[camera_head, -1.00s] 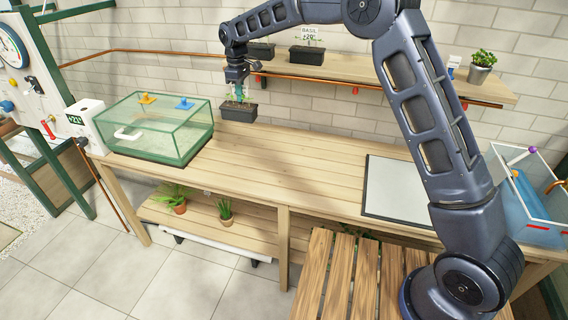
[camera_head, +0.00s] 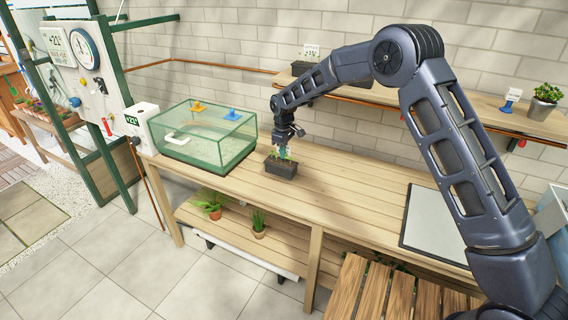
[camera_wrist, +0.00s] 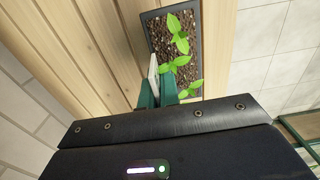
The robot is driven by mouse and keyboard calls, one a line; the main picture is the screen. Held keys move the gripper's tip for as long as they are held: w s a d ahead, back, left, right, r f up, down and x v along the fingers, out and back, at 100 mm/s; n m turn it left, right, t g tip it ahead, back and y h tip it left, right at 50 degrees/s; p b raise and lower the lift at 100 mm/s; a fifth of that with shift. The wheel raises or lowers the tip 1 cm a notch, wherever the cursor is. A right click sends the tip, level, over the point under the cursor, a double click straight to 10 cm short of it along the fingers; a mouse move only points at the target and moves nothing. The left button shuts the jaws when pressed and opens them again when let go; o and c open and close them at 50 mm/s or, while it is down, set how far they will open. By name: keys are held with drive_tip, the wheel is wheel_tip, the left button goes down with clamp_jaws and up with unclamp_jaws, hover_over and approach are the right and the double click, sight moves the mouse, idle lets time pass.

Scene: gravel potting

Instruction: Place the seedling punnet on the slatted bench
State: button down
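The seedling punnet (camera_head: 281,168) is a dark box of brown soil with small green seedlings. In the head view it is over the planked wooden workbench (camera_head: 345,190), just right of the glass tank, at or very near the top; I cannot tell whether it touches. My gripper (camera_head: 284,150) points down at it from above. In the wrist view the green fingers (camera_wrist: 158,92) are closed at the left long edge of the punnet (camera_wrist: 197,48), beside a pale tag (camera_wrist: 153,68). A lower slatted wooden surface (camera_head: 385,290) stands in front of the workbench.
The glass tank (camera_head: 208,145) stands left of the punnet. A grey panel (camera_head: 435,222) lies on the bench to the right. A wall shelf (camera_head: 480,105) with pots is behind. The bench middle is clear.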

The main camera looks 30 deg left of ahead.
sight(284, 162)
drive_tip(key=shift+f, duration=2.6)
drive_tip(key=shift+f, duration=0.15)
drive_tip(key=c, duration=1.6)
unclamp_jaws()
drive_tip(key=shift+c, duration=0.2)
wheel_tip(284, 162, up, 12)
drive_tip(key=shift+r, duration=0.15)
drive_tip(key=shift+w+d, duration=0.1)
